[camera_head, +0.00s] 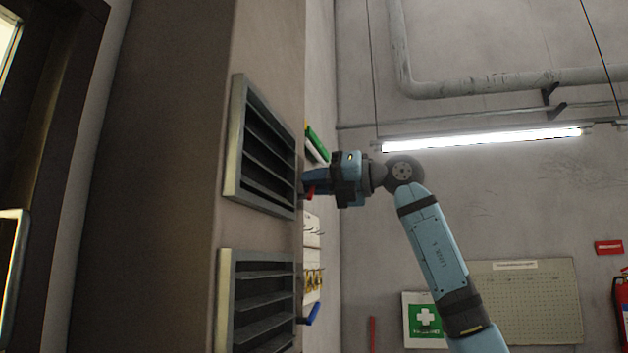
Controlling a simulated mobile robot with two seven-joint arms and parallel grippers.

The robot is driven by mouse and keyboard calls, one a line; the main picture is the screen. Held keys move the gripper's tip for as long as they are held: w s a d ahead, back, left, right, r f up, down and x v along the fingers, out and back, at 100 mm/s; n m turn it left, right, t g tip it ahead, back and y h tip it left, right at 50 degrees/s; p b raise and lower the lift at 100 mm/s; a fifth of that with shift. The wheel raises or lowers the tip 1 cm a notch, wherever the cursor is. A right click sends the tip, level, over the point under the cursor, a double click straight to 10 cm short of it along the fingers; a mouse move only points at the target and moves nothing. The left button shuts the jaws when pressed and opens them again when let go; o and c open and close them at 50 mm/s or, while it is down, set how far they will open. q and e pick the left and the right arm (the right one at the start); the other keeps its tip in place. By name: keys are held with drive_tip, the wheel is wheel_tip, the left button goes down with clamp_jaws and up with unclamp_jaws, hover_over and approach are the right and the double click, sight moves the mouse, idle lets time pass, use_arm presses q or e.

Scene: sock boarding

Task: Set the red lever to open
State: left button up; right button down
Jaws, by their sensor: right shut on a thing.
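The red lever (310,193) shows only as a small red piece at the right edge of the wall column, beside the upper vent. My right gripper (306,184) reaches in from the right and is shut on the red lever. The column's edge and the gripper hide most of the lever, so its position cannot be told. My left gripper is not in view.
Two louvred vents, an upper one (262,152) and a lower one (262,300), stick out from the column close to my right gripper. A blue handle (312,314) juts out below. A green object (317,144) is just above the gripper. A lit tube lamp (480,140) hangs behind.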

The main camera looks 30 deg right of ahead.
drive_tip(key=m, duration=0.3)
drive_tip(key=shift+w+d+f, duration=0.25)
drive_tip(key=shift+d+f, duration=0.05)
drive_tip(key=shift+f, duration=0.1)
drive_tip(key=shift+w+d+f+m, duration=0.1)
drive_tip(key=shift+f+m, duration=0.2)
drive_tip(key=shift+m, duration=0.45)
drive_tip(key=shift+w+d+f+m, duration=0.1)
drive_tip(key=shift+f+m, duration=0.15)
drive_tip(key=shift+m, duration=0.5)
drive_tip(key=c, duration=1.2)
unclamp_jaws()
